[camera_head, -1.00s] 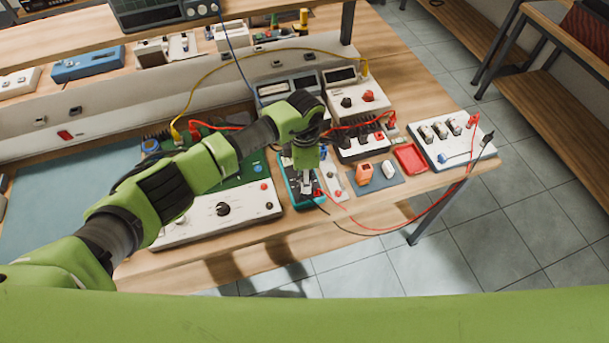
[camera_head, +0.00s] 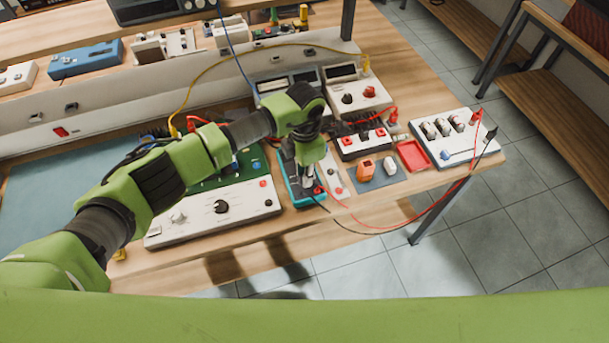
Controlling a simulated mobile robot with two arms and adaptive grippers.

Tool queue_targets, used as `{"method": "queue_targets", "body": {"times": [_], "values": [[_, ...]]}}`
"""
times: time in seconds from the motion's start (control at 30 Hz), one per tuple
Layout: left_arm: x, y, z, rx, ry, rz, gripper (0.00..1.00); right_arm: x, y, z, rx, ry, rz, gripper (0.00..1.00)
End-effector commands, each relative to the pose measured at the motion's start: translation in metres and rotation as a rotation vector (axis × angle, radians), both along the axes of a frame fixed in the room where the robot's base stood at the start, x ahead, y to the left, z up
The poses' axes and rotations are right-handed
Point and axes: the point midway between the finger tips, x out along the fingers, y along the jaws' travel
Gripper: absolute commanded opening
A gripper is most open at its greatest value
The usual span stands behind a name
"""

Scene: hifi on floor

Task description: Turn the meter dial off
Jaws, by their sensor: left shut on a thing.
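The meter (camera_head: 291,186) is a teal-cased handheld unit lying on the wooden bench, near its front edge and right of the green circuit board. My left gripper (camera_head: 308,184) points down onto it from above and is shut on its dial. The fingers and wrist cover the dial and most of the meter's face, so the dial's setting cannot be seen. A red lead and a black lead run from the meter's lower end toward the right. My right gripper is not in view.
A white panel with a black knob (camera_head: 221,207) lies left of the meter. Loose red and black leads cross the bench's front edge.

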Motion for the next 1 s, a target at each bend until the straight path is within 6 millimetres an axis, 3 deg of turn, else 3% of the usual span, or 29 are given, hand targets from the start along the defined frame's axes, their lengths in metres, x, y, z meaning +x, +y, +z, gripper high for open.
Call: {"method": "queue_targets", "body": {"times": [1.0], "values": [[0.001,0.001,-0.001,0.001,-0.002,0.965,0.00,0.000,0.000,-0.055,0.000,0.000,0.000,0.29]]}}
